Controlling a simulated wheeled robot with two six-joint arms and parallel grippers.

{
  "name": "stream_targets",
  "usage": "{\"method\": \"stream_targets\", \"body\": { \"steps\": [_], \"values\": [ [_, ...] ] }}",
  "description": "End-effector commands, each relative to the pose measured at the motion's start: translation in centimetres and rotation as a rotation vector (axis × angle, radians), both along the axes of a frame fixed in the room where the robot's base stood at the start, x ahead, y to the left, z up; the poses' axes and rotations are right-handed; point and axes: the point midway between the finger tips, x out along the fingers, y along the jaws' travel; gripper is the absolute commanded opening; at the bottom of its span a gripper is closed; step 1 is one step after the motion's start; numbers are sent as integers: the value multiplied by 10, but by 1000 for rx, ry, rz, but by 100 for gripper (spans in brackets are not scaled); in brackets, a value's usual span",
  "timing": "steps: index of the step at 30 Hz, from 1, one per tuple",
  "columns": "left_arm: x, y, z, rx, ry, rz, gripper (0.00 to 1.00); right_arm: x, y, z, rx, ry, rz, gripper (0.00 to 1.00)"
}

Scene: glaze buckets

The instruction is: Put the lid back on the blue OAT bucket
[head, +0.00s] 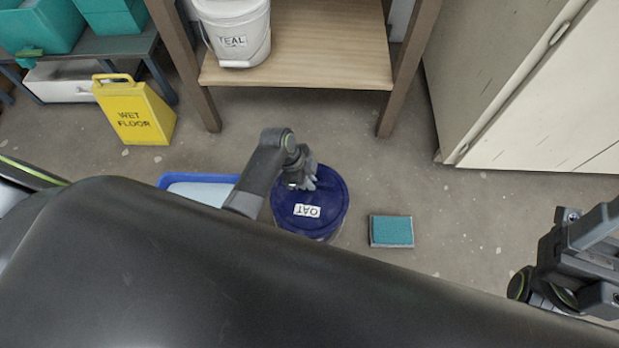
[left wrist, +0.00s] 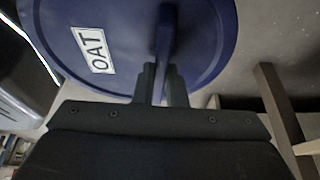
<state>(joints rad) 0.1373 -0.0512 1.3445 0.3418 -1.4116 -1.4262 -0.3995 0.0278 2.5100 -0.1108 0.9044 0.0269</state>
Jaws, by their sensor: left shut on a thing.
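The dark blue lid (head: 325,190) with a white OAT label lies over the OAT bucket (head: 322,238), whose wall shows only as a strip below the lid's lower edge. I cannot tell whether the lid is seated or slightly above the rim. My left gripper (head: 303,181) is over the lid's upper part. In the left wrist view, the lid (left wrist: 130,35) fills the top, and the gripper (left wrist: 163,88) is shut on its upright blue grip. My right gripper (head: 606,262) is at the right edge, partly cut off, its fingers apart, away from the bucket.
A blue tray (head: 172,180) lies left of the bucket, partly behind my arm. A teal sponge-like block (head: 391,231) lies to its right. A yellow wet floor sign (head: 135,112), a wooden shelf (head: 330,65) with a white TEAL bucket (head: 238,30), and a pale cabinet (head: 540,90) stand behind.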

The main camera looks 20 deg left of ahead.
Motion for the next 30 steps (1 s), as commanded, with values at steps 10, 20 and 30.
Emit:
{"method": "stream_targets", "body": {
  "steps": [10, 20, 30],
  "values": [
    [0, 0, 0, 0, 0, 0, 0, 0, 0, 1, 0, 0, 0, 73],
    [0, 0, -3, 0, 0, 0, 0, 0, 0, 5, -1, 0, 0, 73],
    [0, 0, -3, 0, 0, 0, 19, 0, 0, 4, -1, 0, 0, 73]
  ]
}}
